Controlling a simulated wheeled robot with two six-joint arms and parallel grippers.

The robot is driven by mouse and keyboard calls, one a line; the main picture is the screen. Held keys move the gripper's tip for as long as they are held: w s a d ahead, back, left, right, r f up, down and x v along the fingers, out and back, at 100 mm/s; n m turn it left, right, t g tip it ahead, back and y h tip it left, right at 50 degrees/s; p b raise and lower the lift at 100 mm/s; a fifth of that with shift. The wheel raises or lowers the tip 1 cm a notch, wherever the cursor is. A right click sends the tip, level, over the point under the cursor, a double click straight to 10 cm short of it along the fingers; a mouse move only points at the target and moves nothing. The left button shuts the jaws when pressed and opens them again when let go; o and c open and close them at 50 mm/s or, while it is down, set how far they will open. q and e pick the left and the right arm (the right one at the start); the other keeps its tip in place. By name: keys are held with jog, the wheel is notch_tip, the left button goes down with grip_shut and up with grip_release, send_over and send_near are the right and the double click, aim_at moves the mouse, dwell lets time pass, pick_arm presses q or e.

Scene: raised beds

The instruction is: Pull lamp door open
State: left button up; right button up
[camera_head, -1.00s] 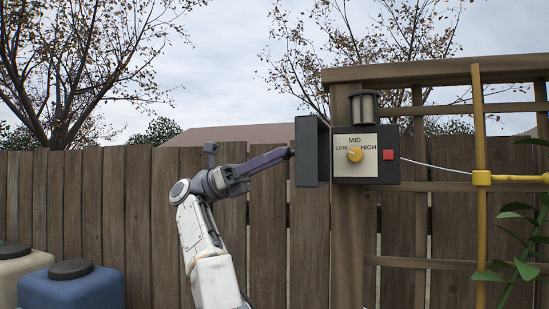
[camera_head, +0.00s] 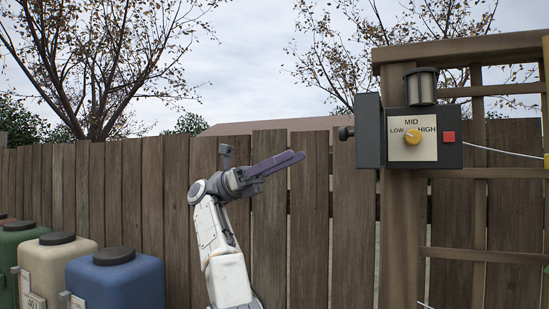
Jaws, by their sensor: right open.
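The lamp control box (camera_head: 451,154) is fixed to a wooden post and carries a cream face with a yellow dial and a red square. Its dark grey door panel (camera_head: 369,130) stands swung out at the left side, leaving the dial face exposed. A dark round knob (camera_head: 346,133) sticks out from the panel's left side. The lamp (camera_head: 421,86) sits on top of the box. My right gripper (camera_head: 291,160) has purple fingers and is open and empty, left of and slightly below the knob, apart from it in the picture. My left gripper is not in view.
A plank fence (camera_head: 110,195) runs behind. A blue barrel (camera_head: 116,284), a cream barrel (camera_head: 57,268) and a green barrel (camera_head: 17,240) stand at lower left. The wooden trellis post (camera_head: 398,240) is at right. A white line runs right from the box.

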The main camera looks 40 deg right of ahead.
jog(key=shift+w+a+f, duration=0.1)
jog(key=shift+w+f, duration=0.05)
jog(key=shift+w, duration=0.15)
